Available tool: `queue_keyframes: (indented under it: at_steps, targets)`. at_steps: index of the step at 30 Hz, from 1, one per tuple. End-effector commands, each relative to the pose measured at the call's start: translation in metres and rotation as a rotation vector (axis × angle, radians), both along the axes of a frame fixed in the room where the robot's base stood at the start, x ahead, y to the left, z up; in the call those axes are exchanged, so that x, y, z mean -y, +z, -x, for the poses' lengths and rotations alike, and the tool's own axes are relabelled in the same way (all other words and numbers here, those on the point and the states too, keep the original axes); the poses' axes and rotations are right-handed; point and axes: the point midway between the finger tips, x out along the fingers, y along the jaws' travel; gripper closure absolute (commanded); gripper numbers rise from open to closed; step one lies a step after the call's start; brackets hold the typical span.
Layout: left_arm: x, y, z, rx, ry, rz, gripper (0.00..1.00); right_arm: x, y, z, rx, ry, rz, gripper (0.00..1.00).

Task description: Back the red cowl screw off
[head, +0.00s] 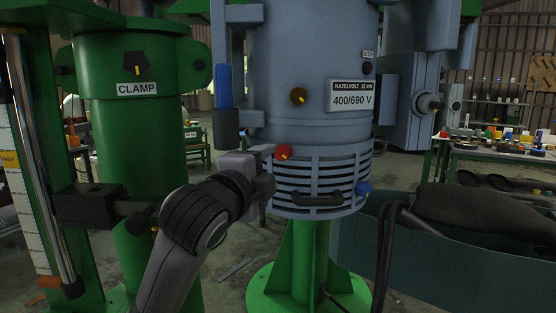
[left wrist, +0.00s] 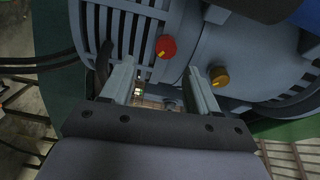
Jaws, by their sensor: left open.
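The red cowl screw (head: 284,152) is a round red head with a yellow mark, at the top edge of the slatted blue-grey fan cowl (head: 322,195) under the motor. In the left wrist view the red screw (left wrist: 166,47) lies just beyond the fingertips, between their lines. My left gripper (head: 264,186) is beside the cowl's left side, below the red screw in the head view. Its two fingers (left wrist: 158,72) are open and nothing is held between them. My right gripper is not in view.
An amber knob (head: 298,96) sits on the motor body above, close to the right finger in the wrist view. A blue screw (head: 363,187) and a dark handle (head: 317,198) are on the cowl. A green clamp column (head: 135,190) stands left; a teal bin (head: 450,255) is right.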

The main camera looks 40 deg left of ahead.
Motion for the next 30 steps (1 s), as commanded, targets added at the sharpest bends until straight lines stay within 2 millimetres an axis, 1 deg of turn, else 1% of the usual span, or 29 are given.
queue_keyframes:
  at_steps: [1, 5, 9, 10, 15, 18, 23, 30]
  targets:
    - [-0.002, 0.006, 0.002, 0.006, 0.007, -0.013, 0.4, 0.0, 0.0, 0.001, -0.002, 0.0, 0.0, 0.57]
    - [-0.006, 0.011, -0.005, 0.006, 0.012, -0.021, 0.4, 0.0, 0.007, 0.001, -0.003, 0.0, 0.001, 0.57]
    - [-0.013, 0.01, -0.022, 0.003, 0.01, -0.02, 0.4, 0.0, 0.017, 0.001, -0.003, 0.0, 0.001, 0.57]
    - [-0.015, 0.009, -0.026, 0.005, 0.011, -0.02, 0.4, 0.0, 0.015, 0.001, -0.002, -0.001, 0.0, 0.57]
    - [-0.023, 0.008, -0.047, 0.006, 0.01, -0.018, 0.4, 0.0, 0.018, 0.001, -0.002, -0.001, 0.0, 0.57]
    - [-0.026, 0.008, -0.055, 0.008, 0.01, -0.019, 0.4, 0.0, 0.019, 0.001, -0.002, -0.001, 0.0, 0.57]
    - [-0.029, 0.008, -0.062, 0.008, 0.009, -0.021, 0.4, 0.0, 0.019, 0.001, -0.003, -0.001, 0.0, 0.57]
    - [-0.029, 0.007, -0.063, 0.008, 0.009, -0.021, 0.4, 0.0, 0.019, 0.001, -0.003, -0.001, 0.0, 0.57]
